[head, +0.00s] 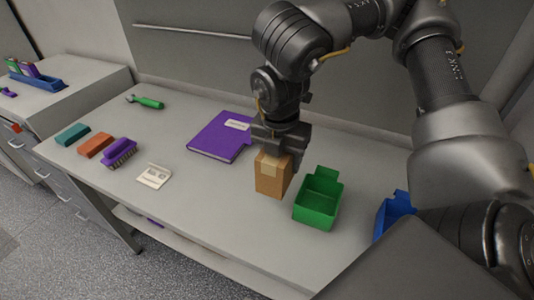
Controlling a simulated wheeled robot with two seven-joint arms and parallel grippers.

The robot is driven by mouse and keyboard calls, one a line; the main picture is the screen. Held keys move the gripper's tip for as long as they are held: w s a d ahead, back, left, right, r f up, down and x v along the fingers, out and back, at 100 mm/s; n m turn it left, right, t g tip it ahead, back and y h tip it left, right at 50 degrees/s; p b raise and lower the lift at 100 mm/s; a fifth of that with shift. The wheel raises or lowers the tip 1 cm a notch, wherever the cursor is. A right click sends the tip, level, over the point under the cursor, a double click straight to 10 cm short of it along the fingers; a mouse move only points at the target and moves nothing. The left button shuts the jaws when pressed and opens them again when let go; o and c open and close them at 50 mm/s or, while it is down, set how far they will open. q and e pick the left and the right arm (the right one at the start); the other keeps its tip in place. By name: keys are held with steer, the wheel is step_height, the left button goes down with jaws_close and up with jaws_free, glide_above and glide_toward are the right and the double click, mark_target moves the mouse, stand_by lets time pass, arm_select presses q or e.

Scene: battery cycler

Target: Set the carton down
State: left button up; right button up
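The brown carton (272,178) stands upright at the middle of the worktop, with a paler tape patch near its top. My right gripper (279,150) points down at it from above, with its fingers around the carton's top, and looks shut on it. The carton's base is at or very near the table surface; I cannot tell whether it touches. My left gripper is not in view.
A green bin (318,201) stands close to the carton's right, and a blue bin (394,212) further right. A purple binder (219,137) lies behind left. A white card (154,176), purple brush (119,152) and green-handled tool (147,102) lie left. The table front is clear.

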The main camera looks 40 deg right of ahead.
steer(key=w, duration=0.1)
steer(key=w+d+f, duration=0.2)
steer(key=w, duration=0.1)
steer(key=shift+f+p, duration=0.15)
steer(key=shift+p, duration=0.25)
steer(key=w+f, duration=0.2)
steer(key=w+d+f, duration=0.1)
steer(key=f, duration=0.2)
steer(key=shift+w+d, duration=0.2)
steer(key=shift+w, duration=0.2)
steer(key=shift+w+d+f+p, duration=0.1)
steer(key=shift+w+f+p, duration=0.1)
steer(key=shift+f, duration=0.7)
steer(key=shift+w+d+f+p, duration=0.1)
steer(key=shift+f+p, duration=0.1)
steer(key=shift+f, duration=0.7)
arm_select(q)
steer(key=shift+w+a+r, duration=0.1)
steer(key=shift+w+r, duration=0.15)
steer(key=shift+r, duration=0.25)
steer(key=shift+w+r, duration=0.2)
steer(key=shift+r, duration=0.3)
arm_select(e)
steer(key=shift+s+a, duration=0.1)
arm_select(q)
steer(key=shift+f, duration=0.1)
arm_select(e)
steer(key=o, duration=1.5)
steer(key=shift+f, duration=0.15)
